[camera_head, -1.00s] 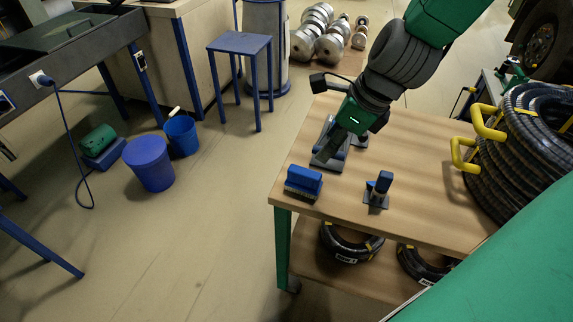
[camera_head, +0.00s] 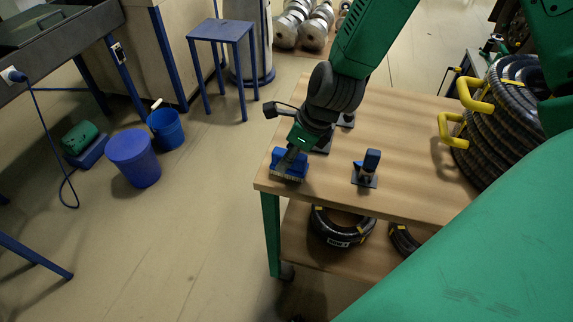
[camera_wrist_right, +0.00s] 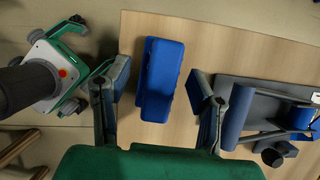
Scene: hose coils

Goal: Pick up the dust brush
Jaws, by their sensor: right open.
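The dust brush (camera_head: 290,168) is a blue block with pale bristles on the near left corner of the wooden table. My right gripper (camera_head: 288,159) is over it, partly hiding it in the head view. In the right wrist view, the blue brush (camera_wrist_right: 162,75) lies between the two spread fingers of my right gripper (camera_wrist_right: 159,88). Gaps show on both sides of the brush, and it is not gripped. I cannot tell the fingertips' exact height over the table. My left gripper is not in view.
A blue-handled tool (camera_head: 367,168) stands to the right on the table (camera_head: 410,185). Another grey plate tool is partly hidden behind my right arm. Stacked hose coils (camera_head: 500,120) with yellow handles are at the right. A hose coil (camera_head: 342,228) lies on the lower shelf.

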